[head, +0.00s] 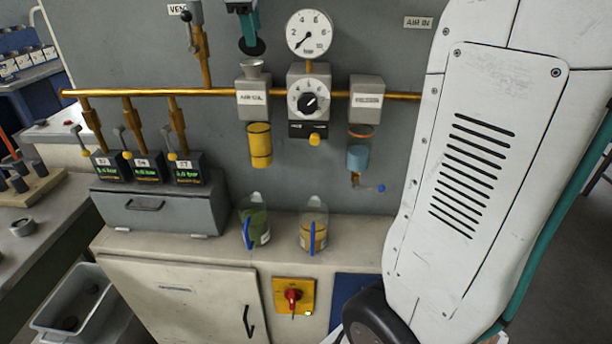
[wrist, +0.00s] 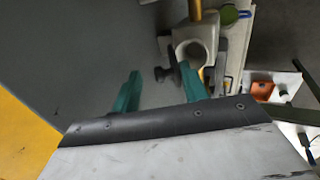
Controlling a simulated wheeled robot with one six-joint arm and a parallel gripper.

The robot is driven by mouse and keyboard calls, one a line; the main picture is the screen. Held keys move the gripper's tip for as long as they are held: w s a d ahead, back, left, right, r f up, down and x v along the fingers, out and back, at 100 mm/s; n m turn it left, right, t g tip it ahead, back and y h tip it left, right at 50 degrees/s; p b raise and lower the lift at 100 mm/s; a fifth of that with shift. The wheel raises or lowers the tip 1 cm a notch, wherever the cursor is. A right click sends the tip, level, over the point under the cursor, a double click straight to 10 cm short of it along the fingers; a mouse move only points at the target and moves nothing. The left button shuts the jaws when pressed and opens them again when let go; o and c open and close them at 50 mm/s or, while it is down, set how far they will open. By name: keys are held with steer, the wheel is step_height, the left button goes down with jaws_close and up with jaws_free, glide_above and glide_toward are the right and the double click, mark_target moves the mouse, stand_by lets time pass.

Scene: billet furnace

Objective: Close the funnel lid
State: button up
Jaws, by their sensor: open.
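The small grey funnel (head: 252,67) sits on top of the block labelled AIR OIL on the wall panel. A dark round disc (head: 251,48), which looks like its lid, stands raised above it. My gripper (head: 247,27) comes down from the top edge, with teal fingers in front of or beside the disc; contact cannot be told. In the wrist view, my gripper (wrist: 160,72) is open, with its two teal fingers apart. The funnel's round mouth (wrist: 191,51) shows uncovered beyond the right finger. A dark knobbed part (wrist: 164,74), possibly the lid, shows between the fingers.
A pressure gauge (head: 310,34) and a regulator dial (head: 309,100) are right of the funnel. A brass pipe (head: 225,95) runs along the panel. Two jugs, one green (head: 254,222) and one amber (head: 313,235), stand on the ledge below. My white arm covers the right side.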

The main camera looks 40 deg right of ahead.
steer(key=v, duration=0.7)
steer(key=s+a+f+m+g+y, duration=0.1)
steer(key=s+a+f+m, duration=0.3)
steer(key=s+f, duration=0.8)
steer(key=s+a+f+m+g+y, duration=0.1)
steer(key=s+a+f+m, duration=0.3)
steer(key=s+f, duration=0.8)
steer(key=shift+s+a+f+m+y, duration=0.15)
steer(key=shift+s+a+m+y, duration=0.2)
steer(key=shift+s+y, duration=0.7)
steer(key=shift+s+h, duration=0.25)
steer(key=shift+h, duration=0.1)
